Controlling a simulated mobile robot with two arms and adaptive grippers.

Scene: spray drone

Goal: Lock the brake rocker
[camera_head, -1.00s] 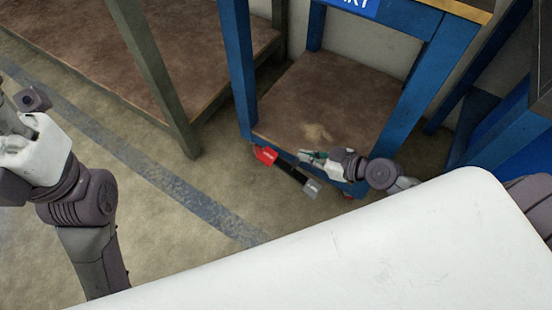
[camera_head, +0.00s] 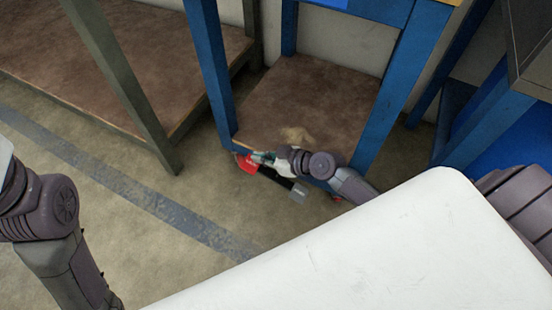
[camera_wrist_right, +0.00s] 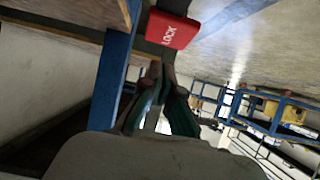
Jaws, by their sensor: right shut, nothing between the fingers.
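The brake rocker is a low dark bar at the foot of the blue workbench. In the right wrist view the red end (camera_wrist_right: 173,29) reads "LOCK" and lies just beyond my fingertips. My right gripper (camera_head: 262,157) is shut and empty, low over the rocker's left part and partly covering it. I cannot tell whether its tips touch the red end. My left gripper is out of view; only its arm shows at the left edge.
The blue bench's lower shelf (camera_head: 318,100) is just behind the rocker, with a blue leg (camera_head: 209,70) at its left. Another table with a grey-green leg (camera_head: 122,85) stands to the left. The floor in front, with a dark stripe (camera_head: 130,175), is clear.

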